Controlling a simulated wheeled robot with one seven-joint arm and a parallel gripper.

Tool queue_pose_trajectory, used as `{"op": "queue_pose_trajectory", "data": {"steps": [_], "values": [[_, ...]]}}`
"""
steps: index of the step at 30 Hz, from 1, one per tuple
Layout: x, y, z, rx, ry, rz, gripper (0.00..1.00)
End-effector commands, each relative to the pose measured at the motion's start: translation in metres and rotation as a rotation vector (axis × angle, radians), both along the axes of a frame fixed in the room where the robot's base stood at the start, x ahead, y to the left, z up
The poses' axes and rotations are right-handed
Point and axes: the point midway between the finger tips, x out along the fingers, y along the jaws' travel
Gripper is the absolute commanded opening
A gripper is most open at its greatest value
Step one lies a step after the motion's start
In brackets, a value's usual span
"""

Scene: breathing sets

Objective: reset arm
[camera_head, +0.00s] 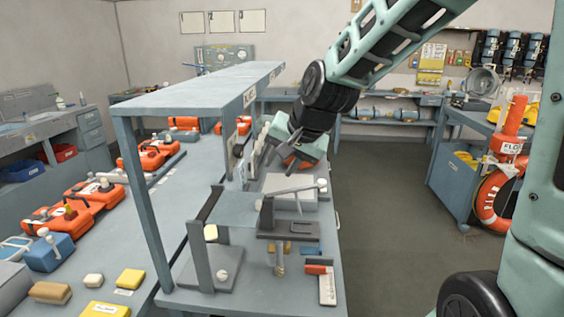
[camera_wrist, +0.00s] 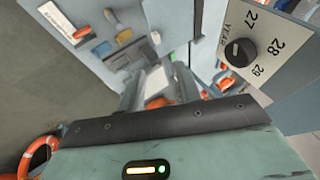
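My gripper (camera_head: 284,160) hangs at the end of my raised arm, over the far right part of the workbench (camera_head: 185,100) side. In the head view its fingers are partly lost against the things behind them. In the wrist view my gripper (camera_wrist: 157,82) shows two grey fingers standing apart, with a gap between them. A pale panel and a bit of orange show through that gap; I see nothing clearly gripped. A year dial (camera_wrist: 240,52) marked 27, 28 and 29 is close by at the right of the wrist view.
A metal fixture with a lever (camera_head: 290,190) stands on the bench just below my gripper. Orange cases (camera_head: 72,210) line the left side. A blue cabinet (camera_head: 462,180) and an orange lifebuoy (camera_head: 492,222) stand at the right. The floor (camera_head: 385,220) between is clear.

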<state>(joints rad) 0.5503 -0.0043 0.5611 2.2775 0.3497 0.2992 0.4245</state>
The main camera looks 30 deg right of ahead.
Motion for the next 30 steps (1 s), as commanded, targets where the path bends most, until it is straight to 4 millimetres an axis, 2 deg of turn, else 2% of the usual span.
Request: {"op": "queue_pose_trajectory", "data": {"steps": [12,14,17,20,24,27,30], "values": [[0.000,0.000,0.000,0.001,0.000,-0.001,0.35],[-0.002,0.004,-0.003,-0.004,0.005,0.014,0.35],[-0.013,0.024,-0.013,-0.025,0.031,0.093,0.35],[-0.039,0.059,-0.033,-0.071,0.081,0.249,0.35],[-0.093,0.109,-0.064,-0.160,0.166,0.535,0.35],[-0.135,0.134,-0.085,-0.228,0.221,0.740,0.35],[-0.177,0.150,-0.103,-0.297,0.271,0.940,0.35]]}}
